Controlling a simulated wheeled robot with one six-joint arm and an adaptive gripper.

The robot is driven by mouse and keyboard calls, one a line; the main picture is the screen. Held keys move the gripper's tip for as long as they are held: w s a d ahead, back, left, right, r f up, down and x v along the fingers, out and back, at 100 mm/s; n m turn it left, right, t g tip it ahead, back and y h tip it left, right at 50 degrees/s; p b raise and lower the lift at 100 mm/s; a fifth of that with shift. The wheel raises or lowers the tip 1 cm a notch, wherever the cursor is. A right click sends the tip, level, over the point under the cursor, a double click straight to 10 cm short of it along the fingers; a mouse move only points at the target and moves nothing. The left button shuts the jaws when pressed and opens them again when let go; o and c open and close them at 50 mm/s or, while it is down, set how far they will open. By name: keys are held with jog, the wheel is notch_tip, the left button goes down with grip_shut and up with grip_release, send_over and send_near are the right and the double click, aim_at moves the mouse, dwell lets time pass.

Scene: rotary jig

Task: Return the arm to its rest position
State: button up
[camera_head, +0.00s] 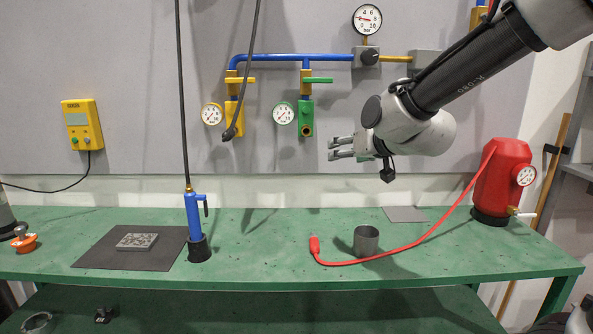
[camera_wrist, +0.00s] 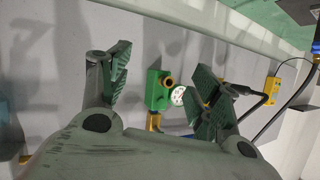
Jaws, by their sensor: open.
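My gripper (camera_head: 343,148) hangs in the air above the right half of the green table (camera_head: 265,225), in front of the grey wall panel. Its fingers point left in the head view and hold nothing. In the wrist view the two fingers (camera_wrist: 163,90) are spread apart, with a green valve (camera_wrist: 156,88) and its gauge on the wall visible between them. My arm reaches in from the upper right of the head view.
On the table stand a blue tool (camera_head: 194,220), a dark mat (camera_head: 100,256) with a speckled plate (camera_head: 137,241), a grey cup (camera_head: 366,241) and a red tank (camera_head: 503,180) with a red hose (camera_head: 440,228). Pipes (camera_head: 290,57) and gauges (camera_head: 367,19) line the wall. Two dark cables hang down.

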jog(key=s+d+f+g+h, duration=0.1)
jog(key=s+d+f+g, duration=0.45)
jog(key=s, duration=0.45)
jog(key=s+d+m+g+h, duration=0.2)
jog(key=s+d+h, duration=0.2)
jog(key=s+d, duration=1.3)
jog(key=shift+s+m+g, duration=0.3)
jog(key=shift+s+g, duration=0.05)
jog(key=shift+s, duration=0.65)
jog(key=shift+r, duration=0.1)
